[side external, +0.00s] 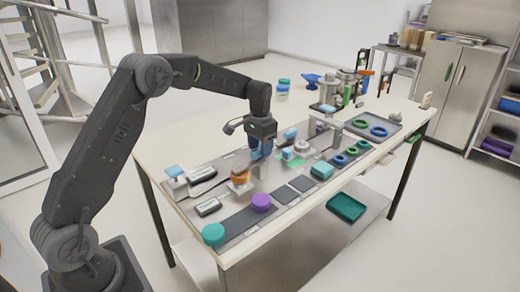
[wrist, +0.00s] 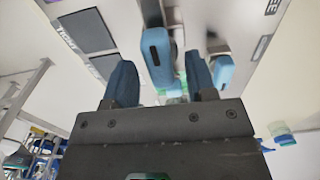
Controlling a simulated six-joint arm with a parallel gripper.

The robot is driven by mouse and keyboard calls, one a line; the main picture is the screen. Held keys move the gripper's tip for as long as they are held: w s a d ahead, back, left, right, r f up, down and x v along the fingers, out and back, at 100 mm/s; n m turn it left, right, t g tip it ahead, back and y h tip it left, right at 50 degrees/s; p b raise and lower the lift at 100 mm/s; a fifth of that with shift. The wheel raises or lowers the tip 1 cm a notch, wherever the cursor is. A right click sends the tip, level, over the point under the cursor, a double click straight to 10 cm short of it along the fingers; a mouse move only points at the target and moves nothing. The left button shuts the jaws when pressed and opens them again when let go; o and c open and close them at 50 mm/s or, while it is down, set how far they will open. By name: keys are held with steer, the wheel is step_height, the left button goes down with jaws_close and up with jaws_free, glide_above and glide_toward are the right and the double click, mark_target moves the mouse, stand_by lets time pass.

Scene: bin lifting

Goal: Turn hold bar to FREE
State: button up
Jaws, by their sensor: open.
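My gripper (side external: 261,150) points down over the middle of the work table. In the wrist view its two blue fingers (wrist: 159,62) are apart. A blue bar-shaped handle (wrist: 157,47) shows between them; it looks like the hold bar, but I cannot tell whether either finger touches it. A second blue block (wrist: 223,70) lies to the right of the right finger. A label ending in "EE" (wrist: 271,7) is at the top right and one reading "TIGHT" (wrist: 68,48) is at the left. In the side view my gripper partly hides this spot.
The table (side external: 165,140) carries a grey panel with several fixtures close together. An orange part (side external: 239,176), a purple knob (side external: 261,202) and a teal knob (side external: 213,234) stand nearer the front. A grey tray (side external: 385,140) with rings lies at the far right.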

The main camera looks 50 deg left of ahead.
steer(key=shift+f, duration=0.55)
jaws_close()
